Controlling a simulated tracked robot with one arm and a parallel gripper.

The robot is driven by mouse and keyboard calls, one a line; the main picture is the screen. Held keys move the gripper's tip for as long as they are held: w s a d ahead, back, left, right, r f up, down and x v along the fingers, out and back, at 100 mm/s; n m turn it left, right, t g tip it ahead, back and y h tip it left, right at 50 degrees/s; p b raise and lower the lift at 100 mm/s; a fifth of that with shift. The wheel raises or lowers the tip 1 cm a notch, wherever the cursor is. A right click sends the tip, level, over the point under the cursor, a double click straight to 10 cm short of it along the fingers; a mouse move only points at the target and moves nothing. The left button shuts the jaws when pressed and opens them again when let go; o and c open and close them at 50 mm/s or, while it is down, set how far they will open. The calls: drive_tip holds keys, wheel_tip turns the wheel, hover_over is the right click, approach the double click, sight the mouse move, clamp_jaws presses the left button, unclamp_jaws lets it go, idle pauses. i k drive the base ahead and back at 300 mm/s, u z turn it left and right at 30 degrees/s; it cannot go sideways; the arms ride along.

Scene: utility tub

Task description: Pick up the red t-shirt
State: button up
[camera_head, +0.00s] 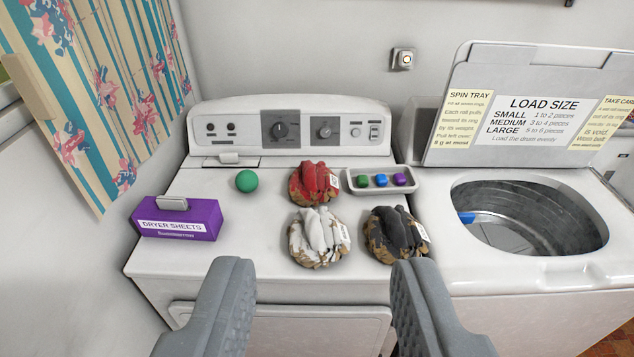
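A red bundled cloth, the red t-shirt (314,182), lies on top of the white dryer (190,245), near its control panel. It has a small white tag and brown-gold patches at its lower edge. My gripper (318,285) is open and empty, its two grey fingers apart at the bottom of the view. The red t-shirt lies beyond the fingertips, between them in the picture. A white bundle (319,237) lies just in front of the red one. A black bundle (395,234) lies to the right of the white one.
A green ball (246,181) sits left of the red t-shirt. A tray (362,188) with small green, blue and purple pieces is to its right. A purple dryer sheets box (178,219) stands at the left. An open-lidded washer (480,270) with a sign stands at right.

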sight(310, 184)
drive_tip(key=u, duration=0.05)
drive_tip(key=i, duration=1.65)
drive_tip(key=z, duration=0.05)
